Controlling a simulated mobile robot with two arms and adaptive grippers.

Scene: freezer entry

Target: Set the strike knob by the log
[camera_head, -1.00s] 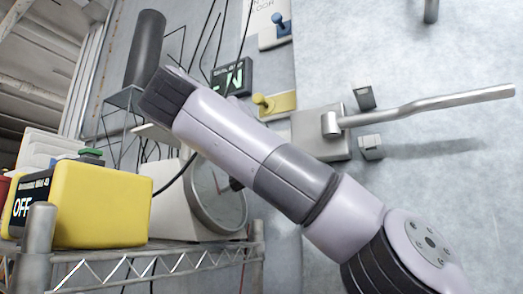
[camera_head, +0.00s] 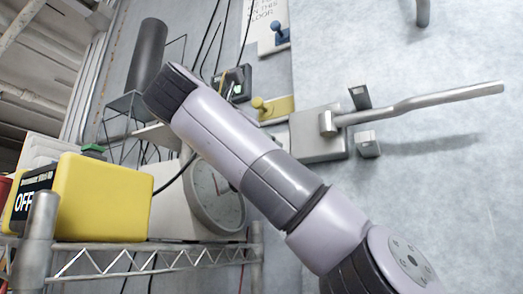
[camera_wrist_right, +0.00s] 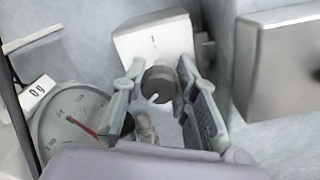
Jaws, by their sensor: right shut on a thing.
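In the right wrist view, a dark round knob (camera_wrist_right: 160,82) with a pale pointer mark sits on a white plate (camera_wrist_right: 152,42). My right gripper (camera_wrist_right: 160,92) has its fingers on either side of this knob and is shut on it. In the head view my right arm reaches up and left across the middle, and its gripper and the knob are hidden behind it. My left gripper is in neither view. I cannot tell which thing is the log; a printed sheet (camera_head: 265,20) hangs at the top, partly cut off.
A round dial (camera_head: 217,195) stands beside my arm on a wire shelf (camera_head: 190,258), with a yellow box (camera_head: 100,198) reading OFF. A door handle (camera_head: 420,103) juts out right.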

